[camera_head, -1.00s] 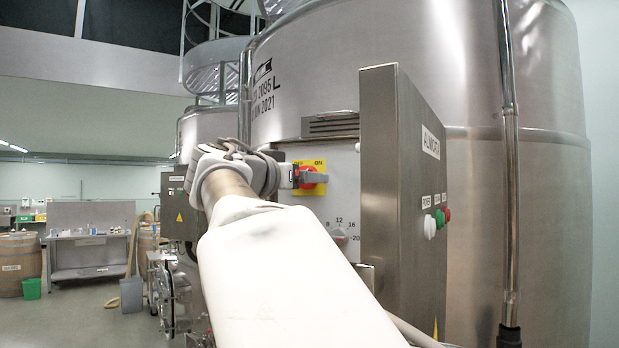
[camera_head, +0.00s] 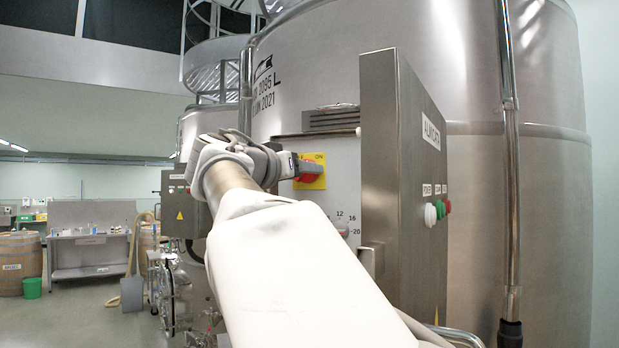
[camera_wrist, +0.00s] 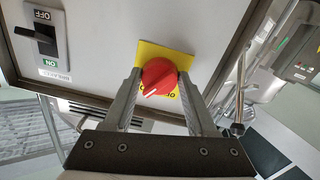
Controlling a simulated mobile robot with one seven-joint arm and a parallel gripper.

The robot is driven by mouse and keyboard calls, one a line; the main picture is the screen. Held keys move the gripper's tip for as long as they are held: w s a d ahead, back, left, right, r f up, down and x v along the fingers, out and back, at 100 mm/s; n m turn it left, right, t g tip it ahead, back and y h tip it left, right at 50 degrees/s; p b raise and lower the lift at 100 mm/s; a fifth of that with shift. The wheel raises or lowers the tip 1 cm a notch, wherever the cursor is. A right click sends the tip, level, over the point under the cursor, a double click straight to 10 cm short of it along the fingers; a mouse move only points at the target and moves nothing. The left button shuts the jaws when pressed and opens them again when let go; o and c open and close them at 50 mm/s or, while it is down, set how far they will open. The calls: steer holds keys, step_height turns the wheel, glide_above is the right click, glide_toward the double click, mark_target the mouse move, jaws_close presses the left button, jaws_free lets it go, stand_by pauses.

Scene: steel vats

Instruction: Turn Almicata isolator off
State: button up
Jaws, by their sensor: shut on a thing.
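The isolator is a red rotary knob (camera_wrist: 158,72) on a yellow plate (camera_wrist: 183,60), on the front panel of an open cabinet. In the wrist view my gripper (camera_wrist: 160,80) has one finger on each side of the knob and is shut on it. A white line on the knob slants toward the gripper; the lettering beside it is partly hidden. In the head view the yellow plate (camera_head: 318,184) shows "ON" at its upper right; my gripper (camera_head: 308,167) covers its left part and much of the knob. The open cabinet door (camera_head: 380,150) carries an Almicata label (camera_head: 431,132).
A black switch (camera_wrist: 45,40) marked OFF and ON sits on the same panel. The door, with white, green and red buttons (camera_head: 438,210), stands close right of my arm. A large steel vat (camera_head: 520,200) rises behind. Open floor (camera_head: 80,320) lies at left.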

steer(key=n+b, duration=0.1)
steer(key=n, duration=0.2)
steer(key=shift+d+f+n, duration=0.1)
steer(key=shift+f+n, duration=0.05)
steer(key=shift+n, duration=0.15)
steer(key=shift+r+n, duration=0.2)
steer(key=shift+n, duration=6)
steer(key=o, duration=1.4)
steer(key=shift+c, duration=0.2)
steer(key=shift+s, duration=0.1)
steer(key=b+v, duration=0.5)
steer(key=v, duration=1.2)
steer(key=shift+s, duration=0.25)
